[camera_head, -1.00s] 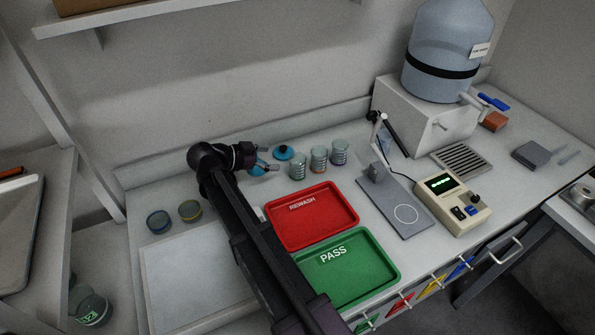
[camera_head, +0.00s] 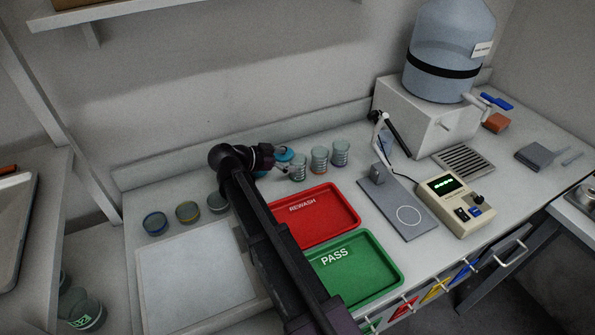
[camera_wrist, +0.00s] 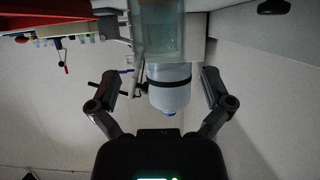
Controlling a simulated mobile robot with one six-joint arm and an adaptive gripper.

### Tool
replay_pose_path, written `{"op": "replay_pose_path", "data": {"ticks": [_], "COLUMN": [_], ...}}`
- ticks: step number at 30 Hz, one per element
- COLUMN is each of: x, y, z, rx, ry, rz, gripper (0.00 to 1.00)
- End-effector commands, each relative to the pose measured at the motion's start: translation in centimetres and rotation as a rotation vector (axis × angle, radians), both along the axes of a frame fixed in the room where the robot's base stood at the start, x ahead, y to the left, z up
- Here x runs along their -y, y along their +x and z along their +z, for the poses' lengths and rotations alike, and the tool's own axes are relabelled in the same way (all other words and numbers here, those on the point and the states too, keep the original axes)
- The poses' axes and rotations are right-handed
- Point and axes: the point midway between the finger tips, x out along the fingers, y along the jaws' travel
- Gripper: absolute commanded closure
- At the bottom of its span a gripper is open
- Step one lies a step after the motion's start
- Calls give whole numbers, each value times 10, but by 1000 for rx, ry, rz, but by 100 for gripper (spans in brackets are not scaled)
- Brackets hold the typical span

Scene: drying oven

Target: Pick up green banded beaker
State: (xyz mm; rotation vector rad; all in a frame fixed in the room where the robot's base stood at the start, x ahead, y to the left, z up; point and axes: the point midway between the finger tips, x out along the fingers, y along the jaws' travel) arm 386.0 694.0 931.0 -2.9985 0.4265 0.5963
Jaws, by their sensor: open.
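Three clear glass beakers stand in a row at the back of the bench: a left one (camera_head: 298,170), a middle one (camera_head: 319,159) and a right one (camera_head: 340,153). A greenish glass beaker (camera_wrist: 163,35) shows ahead, between the finger lines. I see no grip on it.
A red REWASH tray (camera_head: 318,222) and a green PASS tray (camera_head: 370,278) lie in front of the beakers. A blue round object (camera_head: 286,153) is partly behind my gripper. A stand (camera_head: 400,212) and a meter (camera_head: 455,203) are to the right. Round dishes (camera_head: 187,211) sit at left.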

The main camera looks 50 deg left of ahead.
Motion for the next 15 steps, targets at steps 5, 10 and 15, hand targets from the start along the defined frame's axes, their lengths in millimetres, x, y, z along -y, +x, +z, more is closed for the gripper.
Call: {"op": "replay_pose_path", "data": {"ticks": [5, 10, 15], "x": [7, 9, 9], "y": [18, 27, 28], "z": [-12, -14, -13], "rx": [0, 0, 0], "ry": [0, 1, 0], "rz": [-2, 0, 0], "gripper": [0, 0, 0]}}
